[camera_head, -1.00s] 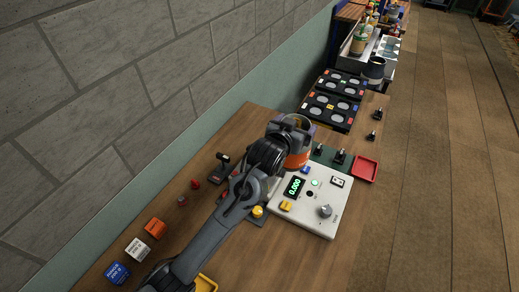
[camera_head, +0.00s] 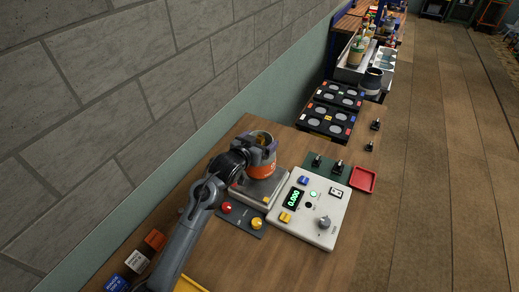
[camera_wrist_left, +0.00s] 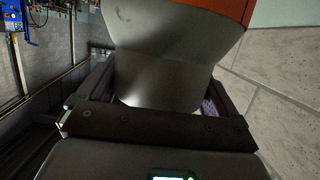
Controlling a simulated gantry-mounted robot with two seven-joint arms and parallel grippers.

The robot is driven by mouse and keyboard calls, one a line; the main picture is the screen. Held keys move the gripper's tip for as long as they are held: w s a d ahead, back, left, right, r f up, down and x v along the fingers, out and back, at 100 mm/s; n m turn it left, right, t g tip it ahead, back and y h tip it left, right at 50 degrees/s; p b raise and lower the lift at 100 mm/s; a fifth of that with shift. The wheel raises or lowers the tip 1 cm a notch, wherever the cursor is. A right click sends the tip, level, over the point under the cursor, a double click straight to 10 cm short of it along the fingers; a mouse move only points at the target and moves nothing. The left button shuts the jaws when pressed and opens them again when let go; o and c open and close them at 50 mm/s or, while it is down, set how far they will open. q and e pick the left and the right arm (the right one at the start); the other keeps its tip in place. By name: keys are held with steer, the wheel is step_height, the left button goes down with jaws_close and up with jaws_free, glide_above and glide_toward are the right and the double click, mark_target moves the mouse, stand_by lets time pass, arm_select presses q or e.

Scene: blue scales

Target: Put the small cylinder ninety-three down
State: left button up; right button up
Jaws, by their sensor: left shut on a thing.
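My left gripper (camera_head: 262,150) is shut on a cylinder with a grey body and an orange band (camera_head: 262,170). No number on it is legible. The gripper holds it over the square grey weighing plate (camera_head: 270,188), and I cannot tell whether its base touches the plate. In the left wrist view the cylinder's grey side (camera_wrist_left: 165,65) fills the space between the fingers, with the orange band at the top edge. The white scale panel (camera_head: 317,212) beside the plate shows 0.000 in green. My right gripper is not in view.
A dark pad with a red button (camera_head: 227,207) and a yellow button lies left of the panel. A red tray (camera_head: 363,180) is to the right. Black racks (camera_head: 326,118) stand behind. Small labelled blocks (camera_head: 137,262) lie at lower left, by a yellow tray (camera_head: 188,285).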

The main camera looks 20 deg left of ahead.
arm_select(q)
steer(key=shift+f, duration=1.95)
steer(key=o, duration=1.7)
steer(key=shift+f, duration=0.2)
steer(key=shift+v, duration=6.1)
